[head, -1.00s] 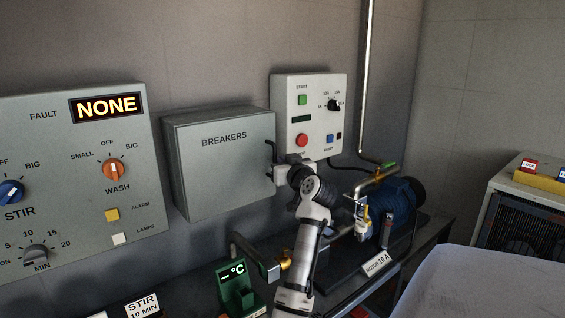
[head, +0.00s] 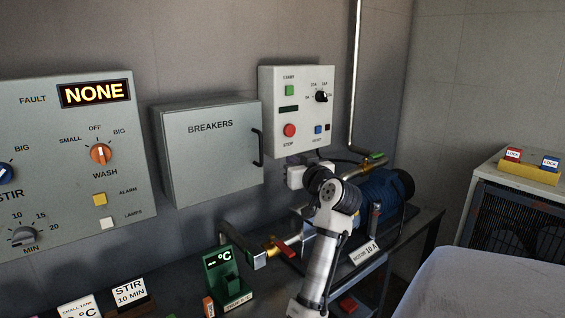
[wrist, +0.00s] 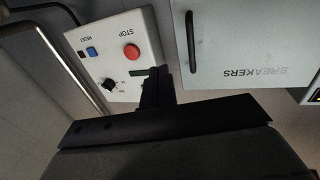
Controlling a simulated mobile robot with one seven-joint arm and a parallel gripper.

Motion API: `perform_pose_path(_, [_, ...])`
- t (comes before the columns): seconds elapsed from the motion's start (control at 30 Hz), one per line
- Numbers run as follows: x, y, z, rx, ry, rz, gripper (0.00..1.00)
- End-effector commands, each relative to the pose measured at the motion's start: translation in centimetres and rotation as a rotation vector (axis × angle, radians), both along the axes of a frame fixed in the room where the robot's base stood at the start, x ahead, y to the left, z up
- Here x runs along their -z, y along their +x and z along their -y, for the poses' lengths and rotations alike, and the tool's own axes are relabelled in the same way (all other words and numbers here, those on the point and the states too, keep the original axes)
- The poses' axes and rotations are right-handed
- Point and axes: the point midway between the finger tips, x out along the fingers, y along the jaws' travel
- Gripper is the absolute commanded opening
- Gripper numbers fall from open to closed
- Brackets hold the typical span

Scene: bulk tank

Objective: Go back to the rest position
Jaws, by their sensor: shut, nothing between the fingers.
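My gripper shows in the wrist view (wrist: 157,82) as dark fingers closed together, with nothing between them. In the head view my white arm rises from the bottom edge, and its wrist end is just below the start/stop panel (head: 272,125), right of the breaker box (head: 205,170). The fingers are hard to make out there. The breaker box is closed, and its dark handle (head: 258,148) is clear of my arm. The wrist view shows the panel and the breaker box upside down beyond the fingers.
A blue motor (head: 385,190), brass pipe fittings and a vertical pipe (head: 355,75) stand close to my arm. A green °C display (head: 215,273) sits on the bench. The fault panel (head: 60,180) is at left, a lock holder (head: 528,174) at right.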

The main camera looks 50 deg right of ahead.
Motion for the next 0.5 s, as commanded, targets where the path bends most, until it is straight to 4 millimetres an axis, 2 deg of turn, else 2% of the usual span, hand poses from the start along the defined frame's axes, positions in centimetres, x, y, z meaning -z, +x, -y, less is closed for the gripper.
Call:
perform_pose_path(0.03, [0.1, -0.7, -0.1, 0.002, -0.001, 0.002, 0.0])
perform_pose_path(0.2, [0.0, -1.8, -0.4, 0.001, 0.001, 0.0, 0.0])
perform_pose_path(0.5, [0.1, -1.8, -0.6, -0.002, 0.002, -0.001, 0.0])
